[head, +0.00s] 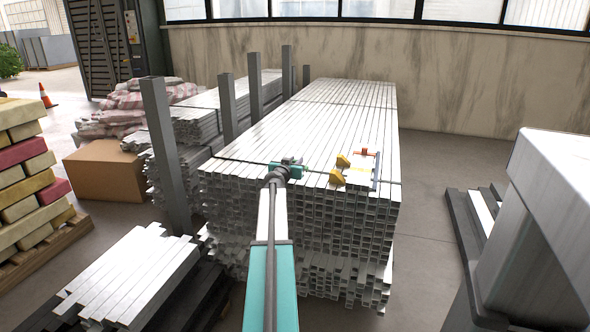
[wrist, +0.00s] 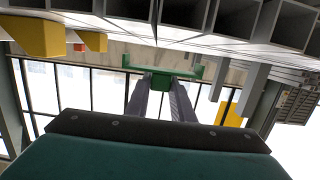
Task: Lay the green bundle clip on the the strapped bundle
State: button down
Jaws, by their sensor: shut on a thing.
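The strapped bundle (head: 335,125) is a tall stack of silver square tubes with a dark strap across its top. My gripper (head: 285,166) is over the near left part of its top, close to the strap. In the wrist view, my gripper (wrist: 161,88) is shut on the green bundle clip (wrist: 190,72), which has a wide green bar beyond the fingertips. The tube ends show close by in the wrist view, but I cannot tell whether the clip touches the bundle.
Yellow blocks (head: 343,160) and an orange-ended piece (head: 375,168) sit on the bundle's top, right of my gripper. Grey upright posts (head: 255,85) stand along its left side. A cardboard box (head: 105,173) and stacked bricks (head: 25,175) are farther left.

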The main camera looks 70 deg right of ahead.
jog(key=shift+f+b, duration=0.3)
jog(key=shift+f, duration=0.95)
jog(key=shift+f, duration=0.15)
jog(key=c, duration=1.5)
grip_release()
jog(key=shift+c, duration=0.2)
jog(key=a+r, duration=0.2)
jog(key=a, duration=1)
jog(key=shift+s+p, duration=0.3)
jog(key=shift+p, duration=0.05)
jog(key=shift+d, duration=0.1)
